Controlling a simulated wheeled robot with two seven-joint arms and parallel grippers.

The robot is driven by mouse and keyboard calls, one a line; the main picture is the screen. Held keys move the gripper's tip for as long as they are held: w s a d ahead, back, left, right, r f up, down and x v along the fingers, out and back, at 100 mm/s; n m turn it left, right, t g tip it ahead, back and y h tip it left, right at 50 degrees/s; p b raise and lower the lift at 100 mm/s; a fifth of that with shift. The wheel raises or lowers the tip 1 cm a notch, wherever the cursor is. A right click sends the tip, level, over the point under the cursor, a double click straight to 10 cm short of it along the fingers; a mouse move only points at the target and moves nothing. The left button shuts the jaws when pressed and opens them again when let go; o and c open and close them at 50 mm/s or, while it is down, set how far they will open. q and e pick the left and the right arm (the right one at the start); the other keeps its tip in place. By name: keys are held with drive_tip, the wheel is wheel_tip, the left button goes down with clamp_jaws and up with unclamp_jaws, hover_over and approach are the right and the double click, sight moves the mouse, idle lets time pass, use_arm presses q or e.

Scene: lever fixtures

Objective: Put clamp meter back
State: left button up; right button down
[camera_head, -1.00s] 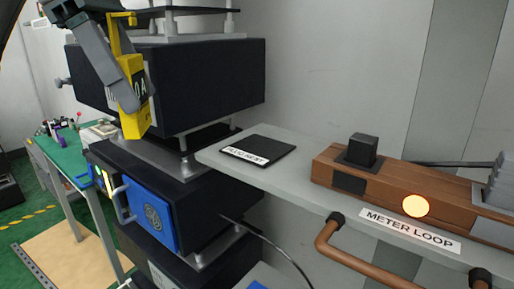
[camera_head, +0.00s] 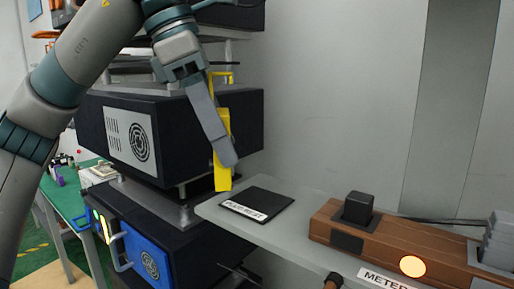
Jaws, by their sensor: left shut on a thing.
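The yellow clamp meter (camera_head: 221,179) hangs upright in my left gripper (camera_head: 228,156), with its yellow hook-shaped top above the fingers. The gripper is shut on it, and a grey finger covers part of its body. In the picture the meter's lower end is just left of and above a flat black pad (camera_head: 262,203) with a white label, on the grey shelf (camera_head: 290,237). I cannot tell its exact height above the shelf, but it appears apart from the pad. My right gripper is not in view.
A wooden block (camera_head: 360,242) with a black knob and a lit orange lamp (camera_head: 412,266) stands on the shelf to the right. A "METER" label is on the shelf's front edge. Stacked black equipment boxes (camera_head: 165,135) stand behind and left of the meter. The pad is bare.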

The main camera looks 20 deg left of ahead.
use_arm(q)
drive_tip(key=d, duration=0.1)
drive_tip(key=w+d, duration=0.1)
drive_tip(key=d, duration=0.1)
drive_tip(key=shift+w+d+p, duration=0.3)
drive_tip(key=shift+w+p, duration=0.05)
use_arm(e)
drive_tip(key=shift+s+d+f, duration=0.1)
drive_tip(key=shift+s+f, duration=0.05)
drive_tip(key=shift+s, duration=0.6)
